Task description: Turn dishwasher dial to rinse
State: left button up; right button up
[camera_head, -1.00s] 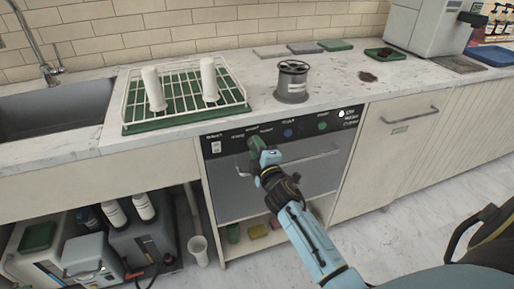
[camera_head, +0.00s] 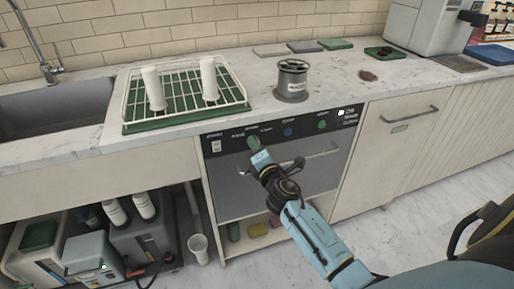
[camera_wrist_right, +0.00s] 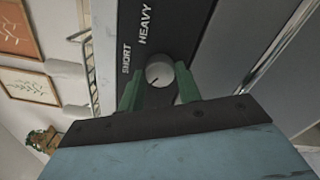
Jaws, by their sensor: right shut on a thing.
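The dishwasher dial (camera_wrist_right: 158,73) is a small round grey knob on the black control panel (camera_head: 215,147). In the right wrist view it sits between the green fingertips of my right gripper (camera_wrist_right: 159,80), which is shut on it. The words SHORT and HEAVY show on the panel beside the dial; I see no rinse label there, and the panel print is too small to read surely in the head view. In the head view my right gripper (camera_head: 254,144) covers the dial at the panel's left part. My left gripper is not in view.
The dishwasher door handle (camera_head: 300,160) runs just below the panel, close to my right gripper. A dish rack (camera_head: 185,95) and a grey cylinder (camera_head: 292,80) stand on the counter above.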

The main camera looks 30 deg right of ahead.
dwell(0.4)
jog(key=o, duration=1)
jog(key=v, duration=1.3)
jog(key=shift+s, duration=0.2)
